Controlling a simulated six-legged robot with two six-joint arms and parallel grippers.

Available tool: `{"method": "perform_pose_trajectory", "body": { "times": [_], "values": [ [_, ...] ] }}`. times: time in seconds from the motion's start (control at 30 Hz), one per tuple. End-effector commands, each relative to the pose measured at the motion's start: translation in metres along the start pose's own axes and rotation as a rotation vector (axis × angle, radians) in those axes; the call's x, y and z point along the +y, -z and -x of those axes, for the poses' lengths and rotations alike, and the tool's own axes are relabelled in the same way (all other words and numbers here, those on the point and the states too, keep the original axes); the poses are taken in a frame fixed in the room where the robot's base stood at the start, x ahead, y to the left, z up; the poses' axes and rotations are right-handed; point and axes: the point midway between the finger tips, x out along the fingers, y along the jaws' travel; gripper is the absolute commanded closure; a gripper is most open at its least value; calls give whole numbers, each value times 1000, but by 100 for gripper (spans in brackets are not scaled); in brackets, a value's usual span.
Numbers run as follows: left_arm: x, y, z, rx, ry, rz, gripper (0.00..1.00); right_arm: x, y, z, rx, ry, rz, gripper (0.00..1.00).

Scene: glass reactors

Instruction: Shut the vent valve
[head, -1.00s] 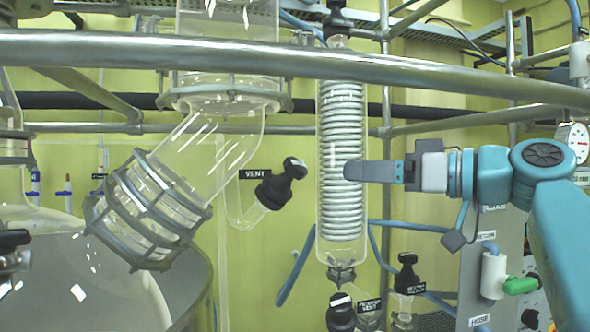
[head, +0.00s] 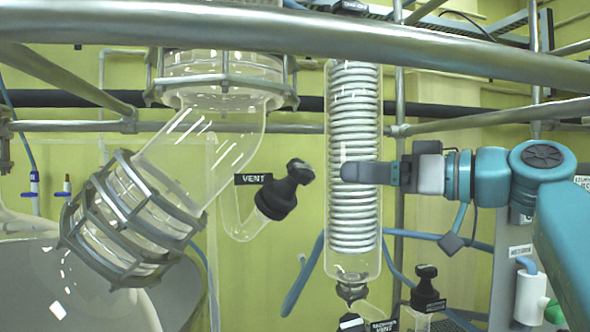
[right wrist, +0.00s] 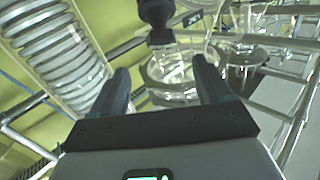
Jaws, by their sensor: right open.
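The vent valve (head: 283,190) has a black knob on a curved glass side tube, with a black "VENT" label (head: 253,179) beside it, left of the coil condenser in the head view. My right gripper (head: 350,172) comes in from the right and appears in front of the condenser, apart from the valve knob. In the right wrist view the open fingers (right wrist: 163,88) show, with a black knob (right wrist: 157,15) beyond them at the top and glassware between them. My left gripper is not in view.
The glass coil condenser (head: 353,225) stands upright just right of the valve. A metal rail (head: 300,40) crosses above. A caged glass elbow (head: 135,220) is at left. Another black-knobbed valve (head: 427,290) sits low right.

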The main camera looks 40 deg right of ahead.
Motion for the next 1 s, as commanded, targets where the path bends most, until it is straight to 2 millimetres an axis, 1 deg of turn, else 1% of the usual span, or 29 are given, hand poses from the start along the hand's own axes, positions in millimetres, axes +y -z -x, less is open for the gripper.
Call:
{"method": "perform_pose_trajectory", "body": {
  "times": [0.03, 0.17, 0.4, 0.5, 0.6, 0.7, 0.8, 1.0],
  "values": [
    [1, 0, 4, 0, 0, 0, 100, -3, 2, -9, 0, 10, 0, 22],
    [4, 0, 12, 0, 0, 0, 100, -3, 3, -37, -1, 11, 0, 22],
    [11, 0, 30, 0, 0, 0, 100, 0, 4, -95, -2, 6, 0, 22],
    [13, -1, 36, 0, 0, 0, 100, 1, 3, -114, -2, 5, 0, 22],
    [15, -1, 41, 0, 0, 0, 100, 2, 3, -129, -2, 3, 1, 22],
    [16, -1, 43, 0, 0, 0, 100, 4, 2, -138, -1, 0, 1, 22],
    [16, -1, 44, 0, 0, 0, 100, 4, 1, -142, -1, 0, 2, 22],
    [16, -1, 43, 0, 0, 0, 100, 4, 0, -143, 0, -1, 2, 22]
  ]
}}
